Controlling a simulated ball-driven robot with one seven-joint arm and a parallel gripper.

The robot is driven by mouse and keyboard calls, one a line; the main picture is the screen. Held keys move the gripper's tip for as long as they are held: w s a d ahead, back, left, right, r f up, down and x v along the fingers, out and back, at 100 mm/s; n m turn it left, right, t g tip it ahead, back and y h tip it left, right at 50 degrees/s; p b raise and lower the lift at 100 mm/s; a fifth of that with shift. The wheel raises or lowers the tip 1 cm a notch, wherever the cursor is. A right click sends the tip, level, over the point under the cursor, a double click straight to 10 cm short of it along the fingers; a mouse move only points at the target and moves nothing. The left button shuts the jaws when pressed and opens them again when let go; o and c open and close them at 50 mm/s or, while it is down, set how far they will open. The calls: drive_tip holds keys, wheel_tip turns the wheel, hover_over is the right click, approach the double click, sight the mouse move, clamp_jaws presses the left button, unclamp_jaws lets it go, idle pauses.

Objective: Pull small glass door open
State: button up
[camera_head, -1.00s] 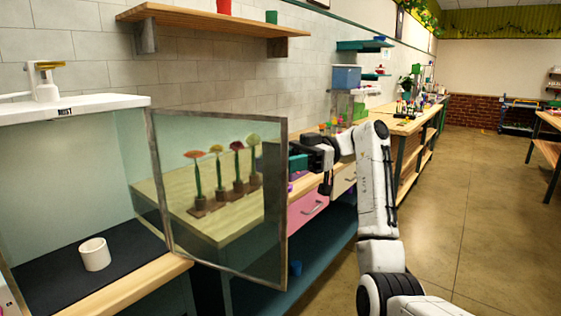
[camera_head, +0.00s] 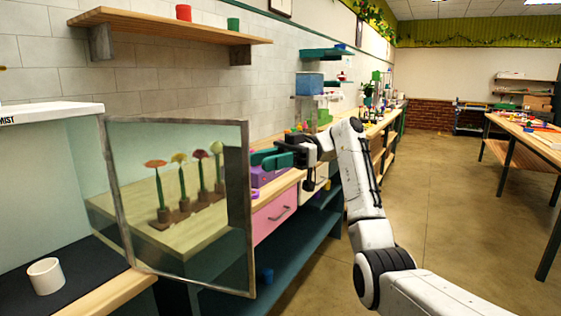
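The small glass door (camera_head: 135,205) stands swung out from the front of the white-topped mist cabinet (camera_head: 50,112). It has a thin grey-brown frame, and its left side is by the cabinet. Several flowers in small brown holders (camera_head: 188,205) show in its glass. My gripper (camera_head: 263,158), with teal fingers, is just right of the door's free edge, at the upper part of the door. The fingers overlap in this view, so any gap between them is unclear. I see nothing held, and I cannot tell whether they touch the frame.
A white cup (camera_head: 46,276) stands on the dark cabinet floor. A wooden shelf (camera_head: 165,25) with a red and a green cup is on the wall above. A counter with a pink drawer (camera_head: 273,215) runs behind the door. The floor (camera_head: 440,220) to the right is clear.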

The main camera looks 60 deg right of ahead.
drive_tip(key=shift+b+v, duration=0.4)
drive_tip(key=shift+v, duration=2)
